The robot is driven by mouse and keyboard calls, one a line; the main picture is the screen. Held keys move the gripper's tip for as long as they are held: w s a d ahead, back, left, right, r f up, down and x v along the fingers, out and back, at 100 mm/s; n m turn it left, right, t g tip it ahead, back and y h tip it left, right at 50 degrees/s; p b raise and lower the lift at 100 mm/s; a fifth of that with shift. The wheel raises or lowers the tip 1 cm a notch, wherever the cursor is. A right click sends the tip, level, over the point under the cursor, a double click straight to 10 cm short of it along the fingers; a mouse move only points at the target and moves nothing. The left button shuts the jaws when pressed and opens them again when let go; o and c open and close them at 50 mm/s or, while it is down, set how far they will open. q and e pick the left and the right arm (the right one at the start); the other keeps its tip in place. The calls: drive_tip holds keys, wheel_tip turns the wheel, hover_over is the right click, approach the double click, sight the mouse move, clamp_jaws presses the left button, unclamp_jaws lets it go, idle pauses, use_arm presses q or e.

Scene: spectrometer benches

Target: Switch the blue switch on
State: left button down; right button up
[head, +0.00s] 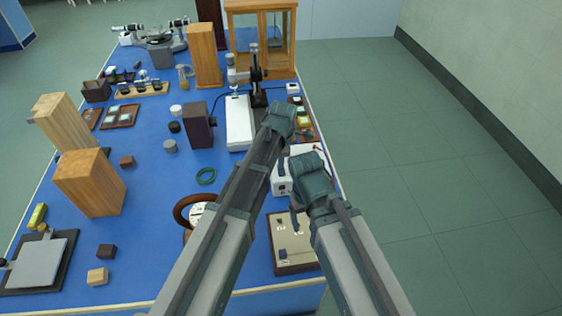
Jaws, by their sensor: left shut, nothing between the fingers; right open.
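I cannot make out a blue switch in the head view. A white box (281,183) with small dark fittings on its front stands near the table's right edge, partly hidden behind my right arm. A wood-edged pale panel (284,254) with small fittings lies below it, partly covered by my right arm. My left gripper (281,117) is shut and empty, over the right side of the table near a small tray. My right gripper (309,172) is open, lower in the picture, beside the white box.
A glass-fronted cabinet (262,42) stands behind. The floor (420,160) to the right is clear.

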use_arm(q)
drive_tip(key=shift+w+f+g, duration=0.25)
drive_tip(key=shift+g, duration=0.05)
use_arm(e)
drive_tip(key=shift+f, duration=0.2)
use_arm(q)
drive_tip(key=shift+s+r, duration=0.1)
drive_tip(key=shift+s, duration=0.1)
use_arm(e)
drive_tip(key=shift+r, duration=0.1)
use_arm(q)
drive_tip(key=shift+s, duration=0.2)
drive_tip(key=shift+s+d+r, duration=0.1)
drive_tip(key=shift+s+d, duration=0.05)
drive_tip(key=shift+s, duration=0.45)
use_arm(e)
drive_tip(key=shift+r, duration=0.15)
use_arm(q)
drive_tip(key=shift+r, duration=0.2)
use_arm(e)
drive_tip(key=shift+r, duration=0.15)
